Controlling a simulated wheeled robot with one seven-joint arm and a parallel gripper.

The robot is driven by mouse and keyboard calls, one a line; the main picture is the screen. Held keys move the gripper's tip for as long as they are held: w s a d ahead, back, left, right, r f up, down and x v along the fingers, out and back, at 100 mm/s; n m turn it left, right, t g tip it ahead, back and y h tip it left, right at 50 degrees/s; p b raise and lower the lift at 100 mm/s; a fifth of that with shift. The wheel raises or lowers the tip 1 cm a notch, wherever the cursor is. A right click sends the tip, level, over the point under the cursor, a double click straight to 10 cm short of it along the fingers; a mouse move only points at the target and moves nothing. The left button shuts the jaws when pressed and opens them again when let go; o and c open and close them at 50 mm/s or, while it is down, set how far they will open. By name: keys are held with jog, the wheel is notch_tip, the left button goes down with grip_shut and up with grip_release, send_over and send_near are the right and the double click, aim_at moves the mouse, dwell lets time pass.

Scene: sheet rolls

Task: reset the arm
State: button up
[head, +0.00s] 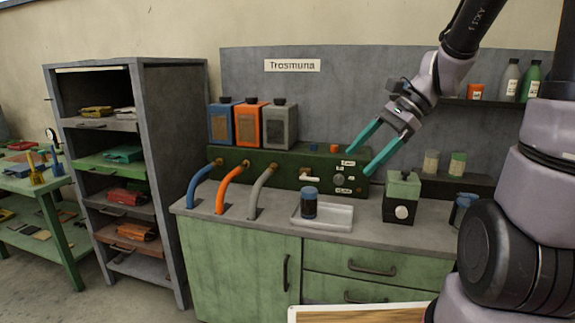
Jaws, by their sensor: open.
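My gripper (369,152) has two teal fingers spread wide apart, with nothing between them. It hangs in the air above the right part of the grey counter (275,232), in front of the dark green panel box (285,168). My arm comes down to it from the top right, bent at the wrist. The fingers point down and to the left. In this view one fingertip overlaps the panel box; I cannot tell how far off it is.
A dark jar (309,204) with a blue lid stands on a white tray (337,219). A green-topped box (402,196) with a round dial stands right of it. Blue, orange and grey hoses stand at left. A shelf rack (187,150) is further left. Bottles line the right shelf.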

jog(key=s+d+r+n+t+h, duration=0.6)
jog(key=d+r+n+t, duration=0.1)
jog(key=r, duration=0.4)
jog(key=d+n, duration=0.1)
jog(key=n, duration=0.1)
jog(key=shift+r+n, duration=0.15)
jog(key=shift+n, duration=0.15)
